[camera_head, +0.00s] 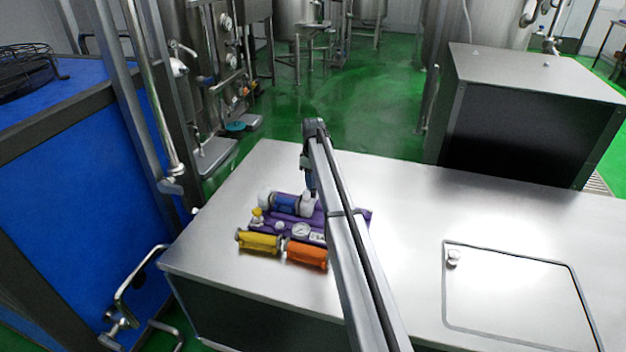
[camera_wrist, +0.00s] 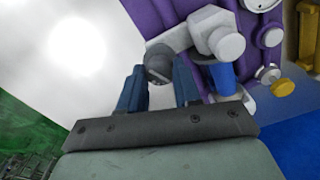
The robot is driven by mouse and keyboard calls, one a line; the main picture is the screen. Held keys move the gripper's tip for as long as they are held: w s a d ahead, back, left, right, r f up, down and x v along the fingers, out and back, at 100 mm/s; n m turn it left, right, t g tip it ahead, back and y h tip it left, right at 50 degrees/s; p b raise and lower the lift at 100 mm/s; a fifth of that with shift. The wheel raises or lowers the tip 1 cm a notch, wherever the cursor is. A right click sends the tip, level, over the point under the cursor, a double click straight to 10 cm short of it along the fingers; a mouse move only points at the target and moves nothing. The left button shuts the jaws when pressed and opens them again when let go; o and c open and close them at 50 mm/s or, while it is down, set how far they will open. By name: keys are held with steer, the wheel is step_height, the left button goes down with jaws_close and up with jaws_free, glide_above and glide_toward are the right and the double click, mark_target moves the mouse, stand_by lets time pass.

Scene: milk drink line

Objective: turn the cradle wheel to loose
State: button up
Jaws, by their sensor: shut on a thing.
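A purple fixture board (camera_head: 268,222) lies on the steel table, with a blue cylinder (camera_head: 285,203) held between white cradle parts at its far side. My gripper (camera_head: 310,188) reaches down to the right end of that cradle. In the wrist view, the two blue fingers of my gripper (camera_wrist: 158,72) close on either side of a dark grey round wheel (camera_wrist: 158,56) on the end of a pale shaft. The purple board also shows there (camera_wrist: 158,14), beside a light grey block (camera_wrist: 215,34). The wheel is hidden behind my gripper in the head view, and its setting cannot be read.
A yellow roller (camera_head: 258,242) and an orange roller (camera_head: 307,254) lie along the board's near edge. A round gauge (camera_head: 300,230) sits on the board. The steel table (camera_head: 405,200) is clear to the right, up to a hatch (camera_head: 515,295) with a small knob.

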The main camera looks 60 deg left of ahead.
steer(key=shift+n, duration=0.5)
steer(key=o, duration=1.1)
steer(key=shift+c, duration=0.2)
step_height(320, 180, up, 14)
steer(key=shift+f, duration=0.1)
stand_by(0.4)
